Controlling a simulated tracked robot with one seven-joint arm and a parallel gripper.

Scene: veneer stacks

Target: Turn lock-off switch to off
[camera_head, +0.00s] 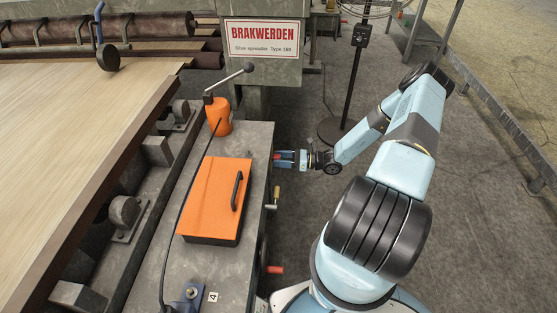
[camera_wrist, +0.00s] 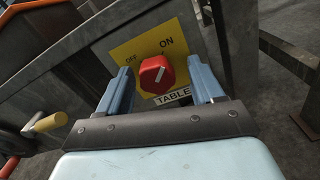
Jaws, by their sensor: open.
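The lock-off switch is a red rotary knob (camera_wrist: 156,75) on a yellow plate (camera_wrist: 131,52) marked OFF at upper left and ON at upper right, in the wrist view. A white mark on the knob points up and right, towards ON. A label below reads TABLE. My gripper (camera_wrist: 160,82) is open, with one blue finger on each side of the knob; I cannot tell whether they touch it. In the head view my gripper (camera_head: 290,159) is at the right side of the grey cabinet (camera_head: 259,145), and the knob is mostly hidden there.
An orange lidded box (camera_head: 210,195) with a black handle sits on the cabinet. A yellow-handled crank (camera_wrist: 48,122) is left of the switch. A black stand (camera_head: 345,110) stands behind my arm.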

